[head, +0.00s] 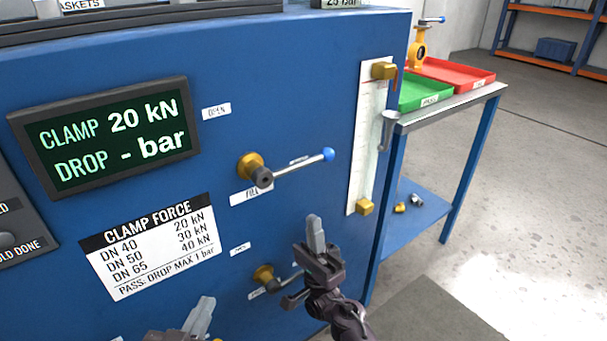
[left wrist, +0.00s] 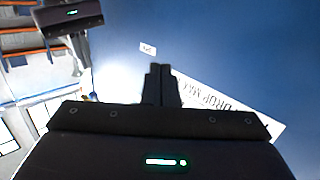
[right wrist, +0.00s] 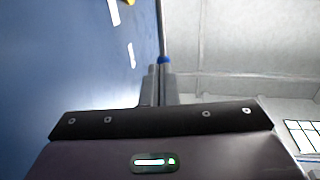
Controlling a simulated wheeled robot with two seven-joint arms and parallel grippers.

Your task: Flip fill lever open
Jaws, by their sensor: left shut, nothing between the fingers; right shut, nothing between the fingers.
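The fill lever (head: 300,166) is a silver rod with a blue ball tip on a brass valve, on the front of the blue panel. It points right and slightly up, above a label that reads in part "FILL". Its blue tip (right wrist: 163,59) shows just beyond the fingertips in the right wrist view. My right gripper (head: 316,232) is shut and empty, below the lever's tip in the head view. My left gripper (head: 200,312) is shut and empty at the bottom edge of the head view, in front of the panel; it also shows in the left wrist view (left wrist: 160,85).
A second brass valve (head: 265,276) sits lower on the panel, its lever partly hidden by my right gripper. A sight gauge (head: 368,140) runs down the panel's right edge. A side table holds a green tray (head: 415,92) and a red tray (head: 455,74).

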